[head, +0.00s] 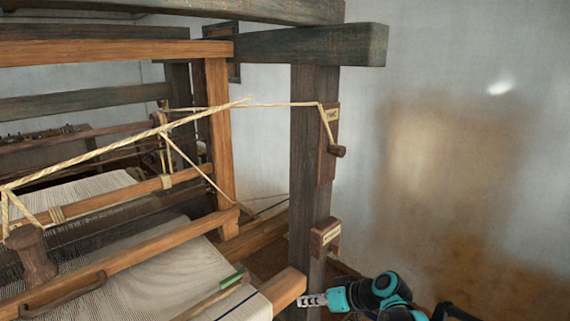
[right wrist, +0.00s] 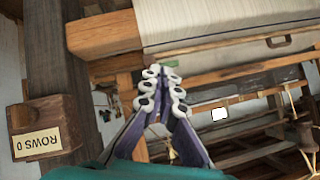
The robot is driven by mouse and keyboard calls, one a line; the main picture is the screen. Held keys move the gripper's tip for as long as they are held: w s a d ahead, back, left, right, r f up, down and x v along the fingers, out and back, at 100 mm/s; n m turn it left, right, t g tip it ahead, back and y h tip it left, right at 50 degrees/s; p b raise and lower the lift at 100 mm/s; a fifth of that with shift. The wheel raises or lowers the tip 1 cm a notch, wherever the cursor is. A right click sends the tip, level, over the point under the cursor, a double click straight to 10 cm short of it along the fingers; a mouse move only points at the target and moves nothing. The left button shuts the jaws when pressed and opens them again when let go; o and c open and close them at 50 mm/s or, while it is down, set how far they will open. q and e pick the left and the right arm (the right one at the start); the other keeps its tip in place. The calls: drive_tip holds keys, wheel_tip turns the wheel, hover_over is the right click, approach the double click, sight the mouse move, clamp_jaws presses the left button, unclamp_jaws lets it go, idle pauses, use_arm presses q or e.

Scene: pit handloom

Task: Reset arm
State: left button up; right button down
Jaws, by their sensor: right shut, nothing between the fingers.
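My right gripper (head: 312,299) is at the lower middle of the head view, beside the front end of the loom's wooden beam (head: 284,287) and low in front of the dark post (head: 303,150). In the right wrist view its fingers (right wrist: 163,88) are drawn together with nothing between them. The teal and black right arm (head: 385,292) comes in from the bottom. My left gripper does not show in either view.
The loom with its pale cloth (head: 185,268) fills the left. A bare wall (head: 450,130) stands right.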

drive_tip(key=s+d+f+m+h+b, duration=0.2)
drive_tip(key=s+d+f+h+b, duration=0.1)
drive_tip(key=s, duration=0.4)
drive_tip(key=s+d+f+m+h+b, duration=0.1)
drive_tip(key=s+d+f+h+b, duration=0.2)
drive_tip(key=s+d+f+b, duration=0.2)
drive_tip(key=s+d+f+m+t+h+b, duration=0.1)
drive_tip(key=s+d+f+b, duration=0.3)
drive_tip(key=s+f, duration=0.4)
drive_tip(key=s+m+h, duration=0.1)
drive_tip(key=s, duration=0.1)
drive_tip(key=shift+s+d+m+h+b, duration=0.25)
drive_tip(key=shift+s+m+h+b, duration=0.05)
drive_tip(key=shift+s+h, duration=0.1)
